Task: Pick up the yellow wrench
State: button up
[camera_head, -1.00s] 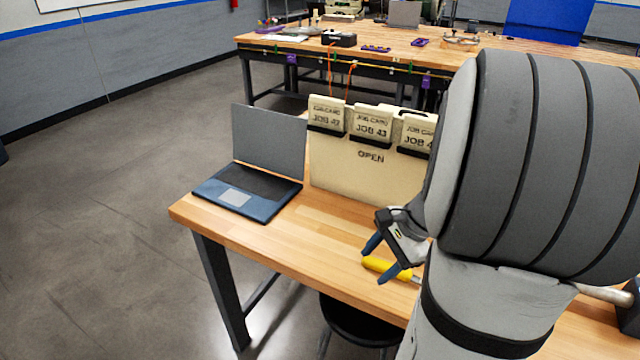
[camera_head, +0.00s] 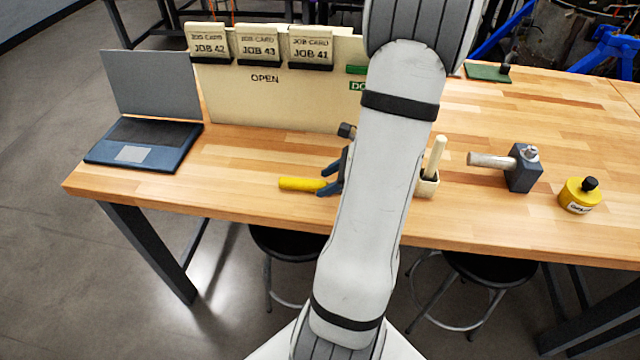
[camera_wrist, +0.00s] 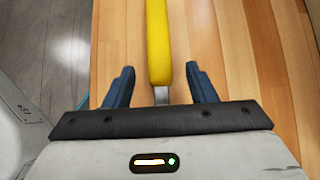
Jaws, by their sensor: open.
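A yellow-handled tool (camera_head: 302,184), which looks like the yellow wrench, lies on the wooden workbench, left of my arm in the head view. In the wrist view its yellow handle (camera_wrist: 159,45) runs from the top edge down between the blue fingers, with a short grey metal part below it. The rest of the metal is hidden by my gripper. My gripper (camera_head: 328,181) is open at the tool, with one finger on each side and a gap to both in the wrist view (camera_wrist: 160,85). My arm hides the bench behind it.
On the workbench (camera_head: 540,115) are a laptop (camera_head: 145,145) at left, a job card board (camera_head: 270,100) behind, a small holder (camera_head: 427,185) right of my arm, a vise-like block (camera_head: 523,168) and a yellow container (camera_head: 579,195). Stools (camera_head: 485,268) stand below.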

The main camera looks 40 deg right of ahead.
jog(key=shift+x, duration=0.95)
grip_shut()
